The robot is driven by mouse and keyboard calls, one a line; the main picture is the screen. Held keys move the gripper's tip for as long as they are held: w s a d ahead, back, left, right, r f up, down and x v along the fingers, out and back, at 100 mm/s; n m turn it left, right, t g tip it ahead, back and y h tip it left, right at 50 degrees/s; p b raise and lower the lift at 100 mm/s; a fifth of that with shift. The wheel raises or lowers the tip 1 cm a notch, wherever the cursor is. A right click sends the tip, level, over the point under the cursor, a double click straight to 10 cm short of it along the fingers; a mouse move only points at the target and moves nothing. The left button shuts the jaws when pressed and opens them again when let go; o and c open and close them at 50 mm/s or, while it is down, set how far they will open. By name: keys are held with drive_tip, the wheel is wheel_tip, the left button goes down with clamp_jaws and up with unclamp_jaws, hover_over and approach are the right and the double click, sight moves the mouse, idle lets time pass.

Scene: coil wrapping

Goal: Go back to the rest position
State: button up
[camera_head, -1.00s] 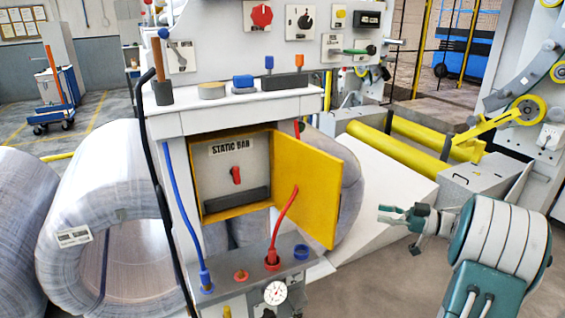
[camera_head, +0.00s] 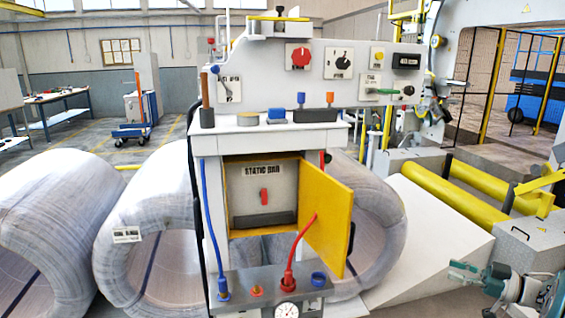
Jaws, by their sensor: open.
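My gripper (camera_head: 463,272) is at the lower right, with its grey-green fingers pointing left. The fingers are apart and nothing is between them. My arm behind it runs out of the picture at the bottom right corner. The gripper is to the right of the control stand (camera_head: 330,130) and clear of it. The yellow door (camera_head: 328,218) of the static bar box (camera_head: 262,195) stands open to the right. A red handle (camera_head: 264,196) shows inside the box.
Wrapped coils (camera_head: 50,225) lie left of and behind the stand. Yellow rollers (camera_head: 475,195) and a white ramp (camera_head: 432,235) lie at the right. Red (camera_head: 300,245) and blue (camera_head: 214,240) hoses rise from the lower ledge. Open floor shows at the back left.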

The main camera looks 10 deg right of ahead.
drive_tip(key=w+a+r+m+t+h, duration=0.3)
drive_tip(key=w+a+r+t+h, duration=0.2)
drive_tip(key=w+r+h, duration=0.5)
drive_tip(key=s+a+r+m+h, duration=0.3)
drive_tip(key=a+r+m+h, duration=0.2)
drive_tip(key=h, duration=0.1)
drive_tip(key=s+a+f+g, duration=0.3)
drive_tip(key=s+a, duration=0.3)
drive_tip(key=s, duration=0.3)
drive_tip(key=s+a+f+m+g+y, duration=0.1)
drive_tip(key=s+a+f+g, duration=0.3)
drive_tip(key=s, duration=0.5)
drive_tip(key=s+a+f+m+g+y, duration=0.1)
drive_tip(key=s+a+f+g, duration=0.3)
drive_tip(key=s+a, duration=0.5)
wheel_tip(320, 180, down, 2)
drive_tip(key=shift+f, duration=0.25)
drive_tip(key=shift+a, duration=0.1)
